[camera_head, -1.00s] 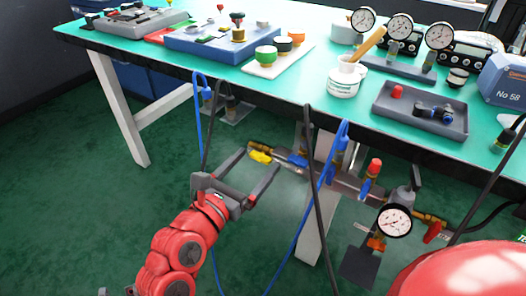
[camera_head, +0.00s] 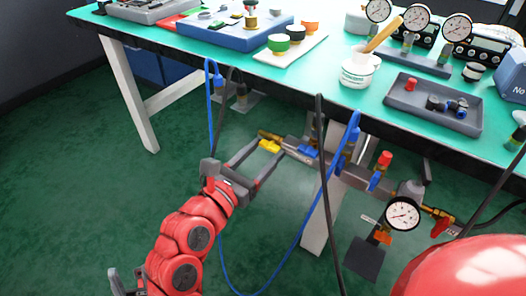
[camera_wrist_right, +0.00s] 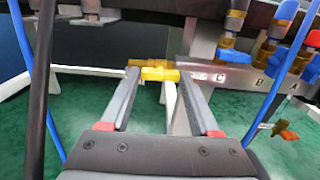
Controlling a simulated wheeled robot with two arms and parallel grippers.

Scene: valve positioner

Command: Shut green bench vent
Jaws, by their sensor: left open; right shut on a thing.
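A valve with a yellow handle (camera_head: 270,146) sits at the left end of the pipe manifold (camera_head: 355,178) under the green-topped bench (camera_head: 205,48). The handle lies roughly along the brass pipe. My right gripper (camera_head: 269,147) reaches it from the lower left, its fingertips shut on the handle. In the right wrist view the yellow handle (camera_wrist_right: 160,74) sits between the tips of the right gripper (camera_wrist_right: 160,77). My left gripper (camera_head: 128,281) shows only in part at the bottom left, away from the valve. No vent label is readable.
Blue-handled valves (camera_head: 308,150) and a pressure gauge (camera_head: 403,214) are farther right on the manifold. A blue hose (camera_head: 303,228) and a black cable (camera_head: 326,190) hang in front. A white bench leg (camera_head: 318,222) stands behind. The floor at left is clear.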

